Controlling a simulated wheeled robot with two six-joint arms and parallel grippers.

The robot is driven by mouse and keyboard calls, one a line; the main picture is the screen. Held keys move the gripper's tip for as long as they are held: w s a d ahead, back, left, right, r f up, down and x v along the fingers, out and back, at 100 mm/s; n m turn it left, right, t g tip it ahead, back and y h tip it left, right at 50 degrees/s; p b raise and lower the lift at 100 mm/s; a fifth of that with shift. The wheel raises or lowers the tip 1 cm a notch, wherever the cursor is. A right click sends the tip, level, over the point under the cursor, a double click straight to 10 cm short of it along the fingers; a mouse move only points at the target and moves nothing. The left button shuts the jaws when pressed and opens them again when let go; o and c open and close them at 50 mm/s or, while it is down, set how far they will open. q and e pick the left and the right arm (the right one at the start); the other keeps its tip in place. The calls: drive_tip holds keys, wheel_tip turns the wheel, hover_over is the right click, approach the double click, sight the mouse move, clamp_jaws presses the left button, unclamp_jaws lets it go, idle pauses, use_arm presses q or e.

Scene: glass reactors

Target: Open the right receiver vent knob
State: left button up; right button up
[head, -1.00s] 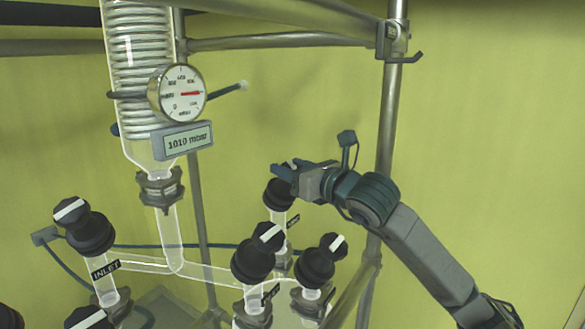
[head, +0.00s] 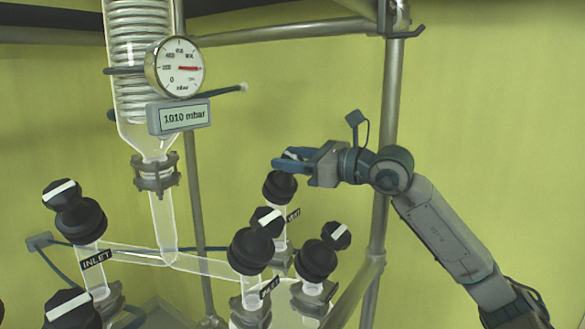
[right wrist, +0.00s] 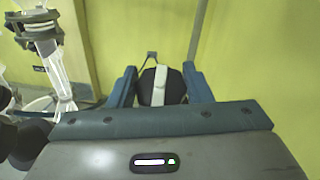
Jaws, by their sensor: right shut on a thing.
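The vent valve (head: 280,187) is a black cap on a clear glass tube, with a small dark label (head: 293,215) beside it that seems to read VENT. On top is a black knob with a white bar, mostly hidden in the head view by my right gripper (head: 287,161). The right wrist view shows the knob (right wrist: 160,86) between the two blue fingers, its white bar running nearly lengthwise between them. My right gripper is shut on this knob, coming from the right. My left gripper is not in view.
Other black valves with white-barred knobs stand near: two close in front (head: 250,250) (head: 316,260) and the INLET valve (head: 80,220) at left. A round gauge (head: 175,67) and a 1010 mbar display (head: 179,116) hang on the glass column. A metal frame post (head: 388,150) stands behind my right arm.

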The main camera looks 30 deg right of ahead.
drive_tip(key=shift+n+g+y, duration=0.6)
drive_tip(key=shift+n+y, duration=0.1)
drive_tip(key=shift+n, duration=0.2)
drive_tip(key=o, duration=1)
